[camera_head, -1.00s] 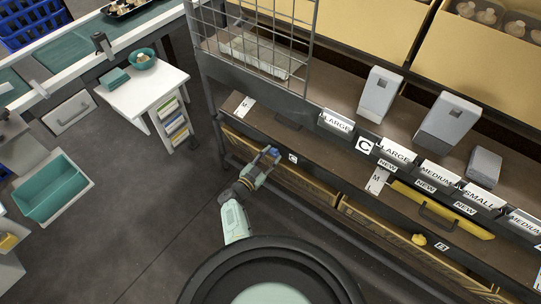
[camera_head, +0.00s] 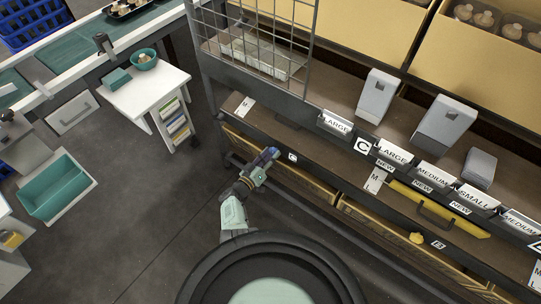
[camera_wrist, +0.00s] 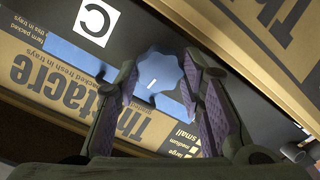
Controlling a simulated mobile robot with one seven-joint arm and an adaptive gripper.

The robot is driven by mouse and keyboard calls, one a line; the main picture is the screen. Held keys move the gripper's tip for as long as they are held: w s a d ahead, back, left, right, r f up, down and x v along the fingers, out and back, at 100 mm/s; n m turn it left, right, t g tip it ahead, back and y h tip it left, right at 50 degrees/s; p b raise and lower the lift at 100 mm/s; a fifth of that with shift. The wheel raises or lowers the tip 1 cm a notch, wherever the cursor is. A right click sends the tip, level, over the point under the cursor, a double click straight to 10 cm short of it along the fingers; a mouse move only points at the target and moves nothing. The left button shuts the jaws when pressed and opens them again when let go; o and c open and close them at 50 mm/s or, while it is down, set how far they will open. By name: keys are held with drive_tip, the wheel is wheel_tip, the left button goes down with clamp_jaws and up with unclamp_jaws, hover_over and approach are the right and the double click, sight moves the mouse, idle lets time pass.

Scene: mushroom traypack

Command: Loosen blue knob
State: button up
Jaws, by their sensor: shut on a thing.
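The blue knob (camera_wrist: 159,72) has a scalloped edge and a short white mark on its face. It sits on the dark front rail of the shelf, near the middle of the wrist view. My gripper (camera_wrist: 161,84) has its purple-padded fingers on both sides of the knob and is shut on it. In the head view my gripper (camera_head: 267,157) is at the rail's front, left of centre. The fingers cover most of the knob there.
Cardboard boxes (camera_wrist: 65,80) printed with lettering lie close on both sides of the knob. A black-on-white C tag (camera_wrist: 95,20) is near. A yellow bar (camera_head: 440,210) and a yellow knob (camera_head: 417,238) are farther right along the shelf.

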drive_tip(key=shift+n, duration=0.6)
drive_tip(key=o, duration=1.1)
drive_tip(key=shift+o, duration=0.2)
drive_tip(key=v, duration=1.2)
